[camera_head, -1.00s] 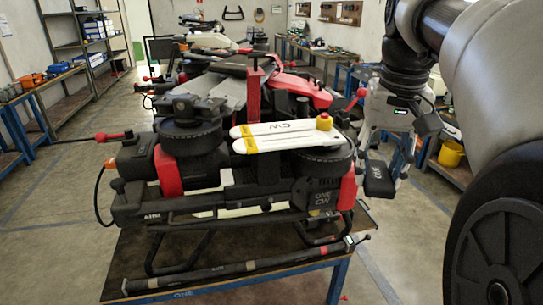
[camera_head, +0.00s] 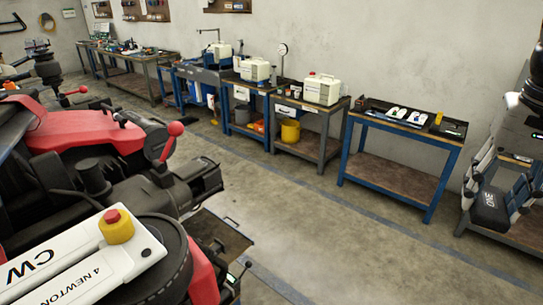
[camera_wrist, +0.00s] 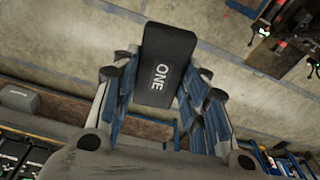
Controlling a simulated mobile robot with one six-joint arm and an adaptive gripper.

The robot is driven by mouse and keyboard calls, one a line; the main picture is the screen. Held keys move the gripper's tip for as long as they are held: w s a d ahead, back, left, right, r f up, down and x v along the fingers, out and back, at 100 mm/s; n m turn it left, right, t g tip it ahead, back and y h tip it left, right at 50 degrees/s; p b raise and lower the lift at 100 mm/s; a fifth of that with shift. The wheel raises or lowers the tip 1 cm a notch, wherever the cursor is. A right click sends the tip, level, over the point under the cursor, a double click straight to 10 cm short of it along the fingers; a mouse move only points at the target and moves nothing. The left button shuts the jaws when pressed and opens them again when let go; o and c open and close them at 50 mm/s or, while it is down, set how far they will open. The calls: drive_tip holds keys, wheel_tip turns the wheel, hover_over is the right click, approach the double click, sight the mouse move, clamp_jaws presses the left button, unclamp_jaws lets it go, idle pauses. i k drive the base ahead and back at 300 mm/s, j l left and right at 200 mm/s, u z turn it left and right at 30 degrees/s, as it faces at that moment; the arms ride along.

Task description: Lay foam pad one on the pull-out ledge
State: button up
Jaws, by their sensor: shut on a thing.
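Foam pad one (camera_head: 488,208) is a dark grey block marked ONE, held in my gripper (camera_head: 497,197) at the right edge of the head view. In the wrist view the pad (camera_wrist: 165,65) lies between the blue-padded fingers of my gripper (camera_wrist: 160,90), which are shut on it. The pad is held above the floor, apart from the drone. I cannot pick out the pull-out ledge for certain; a dark flat panel (camera_head: 218,243) juts out beside the drone at the lower left of the head view.
A blue-legged table (camera_head: 400,170) with small items and several benches line the wall. The floor (camera_head: 330,230) between is clear.

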sight(206, 239)
drive_tip(key=i+l+z, duration=0.15)
drive_tip(key=i, duration=0.55)
drive_tip(key=i+l+z, duration=0.2)
drive_tip(key=i, duration=0.5)
drive_tip(key=i+j+u, duration=0.2)
drive_tip(key=u, duration=0.3)
drive_tip(key=i+j+u, duration=0.1)
drive_tip(key=i+u, duration=0.2)
drive_tip(key=u, duration=0.15)
drive_tip(key=i+u, duration=0.25)
drive_tip(key=u, duration=0.25)
drive_tip(key=i+l+u, duration=0.1)
drive_tip(key=i+u, duration=0.15)
drive_tip(key=u, duration=1.55)
drive_tip(key=i+l, duration=0.05)
